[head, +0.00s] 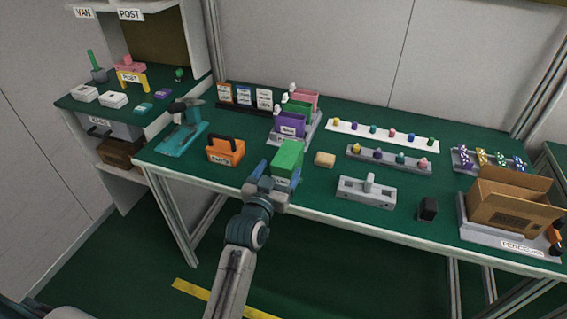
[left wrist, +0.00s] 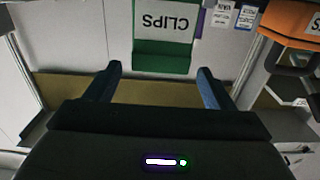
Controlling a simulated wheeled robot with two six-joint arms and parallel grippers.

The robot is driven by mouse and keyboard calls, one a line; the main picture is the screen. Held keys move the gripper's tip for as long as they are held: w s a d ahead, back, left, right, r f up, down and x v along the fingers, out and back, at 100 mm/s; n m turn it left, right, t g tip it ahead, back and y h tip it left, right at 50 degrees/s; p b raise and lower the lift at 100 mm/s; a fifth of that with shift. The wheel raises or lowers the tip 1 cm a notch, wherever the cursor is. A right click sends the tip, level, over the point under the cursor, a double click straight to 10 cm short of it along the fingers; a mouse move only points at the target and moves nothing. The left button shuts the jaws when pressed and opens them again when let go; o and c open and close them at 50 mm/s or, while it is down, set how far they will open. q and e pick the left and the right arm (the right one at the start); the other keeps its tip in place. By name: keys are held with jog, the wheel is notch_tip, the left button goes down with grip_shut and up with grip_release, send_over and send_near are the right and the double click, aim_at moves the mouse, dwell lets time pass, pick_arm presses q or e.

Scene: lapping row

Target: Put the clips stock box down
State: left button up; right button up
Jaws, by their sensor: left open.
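The clips stock box (head: 287,157) is a green box near the front edge of the green bench, and it appears upright. In the left wrist view its white CLIPS label and green front (left wrist: 163,62) show upside down, just beyond my fingers. My left gripper (head: 271,178) is open at the front edge, directly in front of the box. In the left wrist view the two blue fingers (left wrist: 159,72) are spread wide, with the box's near end at about their tips. The underside of the box is hidden in the head view. My right gripper does not show.
An orange box (head: 225,152) stands left of the green box and a tan block (head: 324,160) right of it. A rack with purple, green and pink boxes (head: 290,124) stands behind. A grey fixture (head: 366,192) and a cardboard carton (head: 508,204) are farther right.

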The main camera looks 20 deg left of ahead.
pick_arm(q)
jog(key=s, duration=0.6)
jog(key=s+a+f+g, duration=0.1)
jog(key=s+f+g, duration=0.25)
jog(key=f, duration=0.65)
jog(key=s+a+f+g, duration=0.1)
jog(key=s+f+g, duration=0.25)
jog(key=f, duration=0.65)
jog(key=s+a+f+g, duration=0.15)
jog(key=s+f, duration=0.25)
jog(key=f, duration=0.6)
jog(key=s+a+f+g, duration=0.3)
jog(key=s+f+g, duration=0.1)
jog(key=s+f, duration=0.3)
jog(key=s+a+f+g+y, duration=0.1)
jog(key=s+a+f+g, duration=0.2)
jog(key=s+f, duration=0.5)
jog(key=s, duration=0.4)
jog(key=shift+s+a+f+g, duration=0.15)
jog(key=shift+f+g, duration=0.05)
jog(key=shift+g, duration=0.15)
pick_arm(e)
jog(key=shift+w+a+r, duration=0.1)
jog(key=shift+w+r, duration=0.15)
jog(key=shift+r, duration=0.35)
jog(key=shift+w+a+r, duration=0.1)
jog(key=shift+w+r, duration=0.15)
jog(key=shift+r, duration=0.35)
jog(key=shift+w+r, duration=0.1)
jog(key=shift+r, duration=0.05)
